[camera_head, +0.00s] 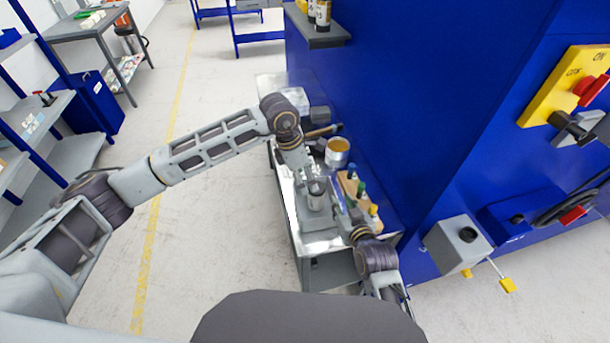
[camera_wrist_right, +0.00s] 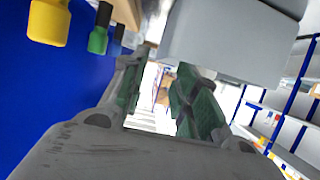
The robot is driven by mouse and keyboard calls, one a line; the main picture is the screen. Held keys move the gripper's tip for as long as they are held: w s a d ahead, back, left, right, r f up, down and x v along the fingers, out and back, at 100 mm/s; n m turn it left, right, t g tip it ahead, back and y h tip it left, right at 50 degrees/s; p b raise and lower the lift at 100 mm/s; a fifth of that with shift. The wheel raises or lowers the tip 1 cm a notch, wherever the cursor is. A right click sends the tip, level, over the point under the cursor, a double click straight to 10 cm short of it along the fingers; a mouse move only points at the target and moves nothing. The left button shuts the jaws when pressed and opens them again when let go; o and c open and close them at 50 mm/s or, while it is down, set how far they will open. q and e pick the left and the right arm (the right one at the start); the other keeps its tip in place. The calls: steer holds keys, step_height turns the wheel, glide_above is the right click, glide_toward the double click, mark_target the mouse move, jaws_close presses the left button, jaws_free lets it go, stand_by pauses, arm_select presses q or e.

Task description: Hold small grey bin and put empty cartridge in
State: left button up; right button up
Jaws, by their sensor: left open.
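A small grey container, which looks like the small grey bin (camera_head: 316,201), stands on the metal cart between my grippers. My left gripper (camera_head: 312,181) comes down over it from above, open; its fingertips are too small to tell whether they touch it. My right gripper (camera_head: 340,205) is low beside it on the right. In the right wrist view its two green-padded fingers (camera_wrist_right: 158,100) stand apart with nothing between them. A pale grey block (camera_wrist_right: 232,45), probably the bin, fills the top of that view close to the fingers. I cannot make out the empty cartridge with certainty.
The metal cart (camera_head: 295,228) stands against a blue machine (camera_head: 410,110). An open tin (camera_head: 338,152) sits behind the grippers. A wooden rack holds bottles, including one with a yellow cap (camera_head: 373,210), close to my right gripper. The floor on the left is free.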

steer(key=v, duration=0.6)
steer(key=shift+s+r, duration=0.15)
steer(key=shift+s, duration=0.2)
stand_by(0.6)
